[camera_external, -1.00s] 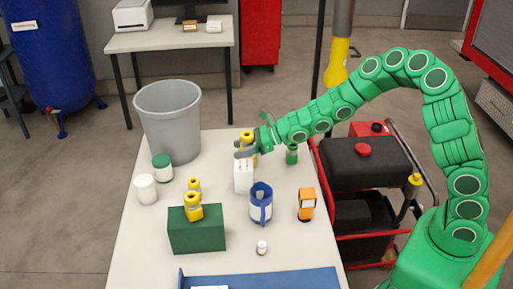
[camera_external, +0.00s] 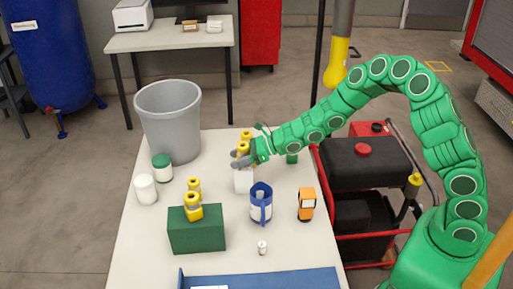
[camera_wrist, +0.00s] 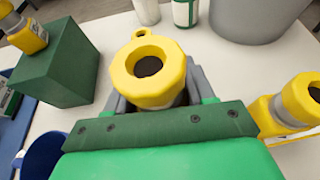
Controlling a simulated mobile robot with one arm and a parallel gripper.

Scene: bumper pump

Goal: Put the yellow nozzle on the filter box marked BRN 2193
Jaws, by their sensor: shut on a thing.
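My gripper (camera_external: 240,156) is shut on a yellow nozzle (camera_wrist: 150,75), which has a dark round opening and a side ring. In the external view the held nozzle (camera_external: 243,148) appears over the top of a white box (camera_external: 243,182); I cannot tell whether they touch. A second yellow nozzle (camera_wrist: 300,98) is at the right of the wrist view, just behind the held one in the external view (camera_external: 246,134). No BRN 2193 mark is readable.
A blue mug (camera_external: 261,208) and an orange device (camera_external: 306,204) stand right of the white box. A grey bin (camera_external: 168,120), a green-and-white jar (camera_external: 161,167) and a white jar (camera_external: 145,189) are at the left. A small bottle (camera_external: 262,247) and blue tray (camera_external: 290,280) are in front.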

